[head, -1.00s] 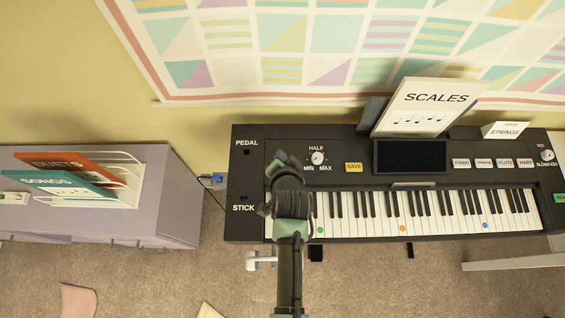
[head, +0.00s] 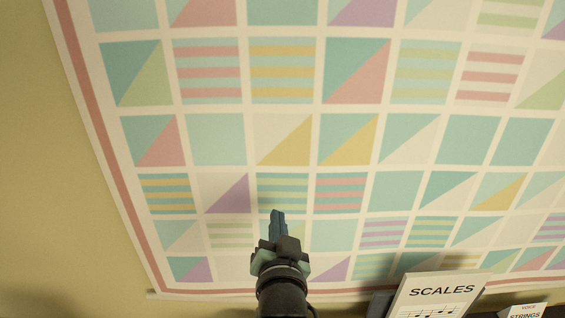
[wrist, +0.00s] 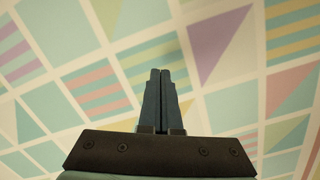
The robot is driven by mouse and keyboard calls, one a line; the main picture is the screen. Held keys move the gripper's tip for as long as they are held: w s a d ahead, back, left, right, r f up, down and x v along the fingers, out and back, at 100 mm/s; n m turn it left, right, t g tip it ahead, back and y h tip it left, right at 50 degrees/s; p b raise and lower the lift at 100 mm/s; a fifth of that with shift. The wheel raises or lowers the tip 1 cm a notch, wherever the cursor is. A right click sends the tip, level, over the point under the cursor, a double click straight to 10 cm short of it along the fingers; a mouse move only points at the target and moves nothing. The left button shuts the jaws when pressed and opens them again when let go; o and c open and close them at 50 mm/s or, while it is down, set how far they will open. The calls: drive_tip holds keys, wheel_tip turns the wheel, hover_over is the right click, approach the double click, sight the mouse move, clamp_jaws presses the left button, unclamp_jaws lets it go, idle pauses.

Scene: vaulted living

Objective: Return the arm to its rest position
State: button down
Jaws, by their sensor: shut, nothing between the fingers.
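My gripper (head: 277,222) is raised in the lower middle of the head view, in front of the patterned wall hanging. It points up the picture, with the dark wrist below it. In the wrist view my gripper (wrist: 161,75) shows its two dark fingers side by side and together. Nothing is between them. Only the hanging's pattern is visible beyond the fingertips.
The wall hanging (head: 220,139) of coloured triangles and stripes fills most of the head view. A "SCALES" music sheet (head: 440,292) stands at the lower right, beside a small "STRINGS" card (head: 527,311). Plain yellow wall (head: 40,190) is on the left.

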drive_tip(key=s+r+n+t, duration=0.1)
drive_tip(key=s+r+t, duration=0.2)
drive_tip(key=r, duration=1)
drive_tip(key=s+r+n+t, duration=0.1)
drive_tip(key=s+r+t, duration=0.2)
drive_tip(key=r, duration=1.1)
drive_tip(key=s+r+n+t, duration=0.2)
drive_tip(key=s+r+t, duration=0.2)
drive_tip(key=s+r, duration=0.8)
drive_tip(key=shift+d+r+t+h, duration=0.4)
drive_tip(key=shift+d+r, duration=0.05)
drive_tip(key=shift+r, duration=0.45)
drive_tip(key=shift+s, duration=0.1)
